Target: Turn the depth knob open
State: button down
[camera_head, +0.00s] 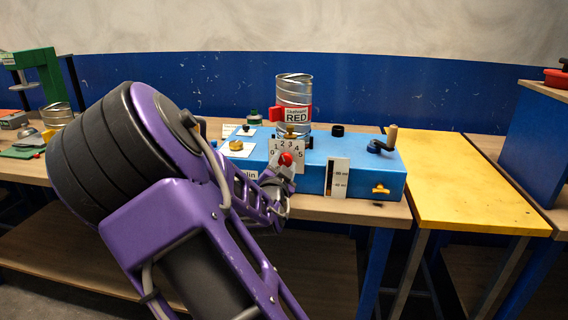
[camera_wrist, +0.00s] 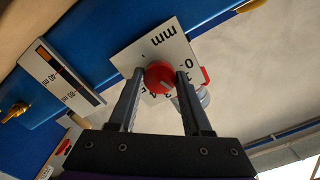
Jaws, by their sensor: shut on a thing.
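The depth knob is a red round knob (camera_wrist: 160,77) on a white dial plate (camera_wrist: 150,52) marked "mm" and numbers. In the head view the knob (camera_head: 286,159) sits on the front of a blue machine (camera_head: 365,175), in front of a plate numbered 0 to 5. My gripper (camera_wrist: 160,78) has one finger on each side of the knob and is shut on it. In the head view my gripper (camera_head: 280,182) is partly hidden by my purple arm. The knob's pointer mark is too small to read surely.
A yellow table (camera_head: 465,190) stands clear on the right. A green press (camera_head: 40,70) stands far left.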

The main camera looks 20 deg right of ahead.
jog(key=n+p, duration=0.1)
jog(key=n, duration=0.3)
jog(key=shift+r, duration=0.1)
jog(key=n+p, duration=0.2)
jog(key=n, duration=0.2)
jog(key=shift+n, duration=0.4)
jog(key=n+p, duration=0.1)
jog(key=n, duration=0.3)
jog(key=shift+n+p, duration=0.3)
jog(key=shift+p, duration=0.05)
jog(key=n+p, duration=0.1)
jog(key=n, duration=0.2)
jog(key=n+p, duration=0.2)
jog(key=n, duration=0.6)
jog(key=shift+n+p, duration=0.3)
jog(key=shift+p, duration=0.05)
jog(key=n, duration=0.4)
jog(key=shift+n, duration=2.1)
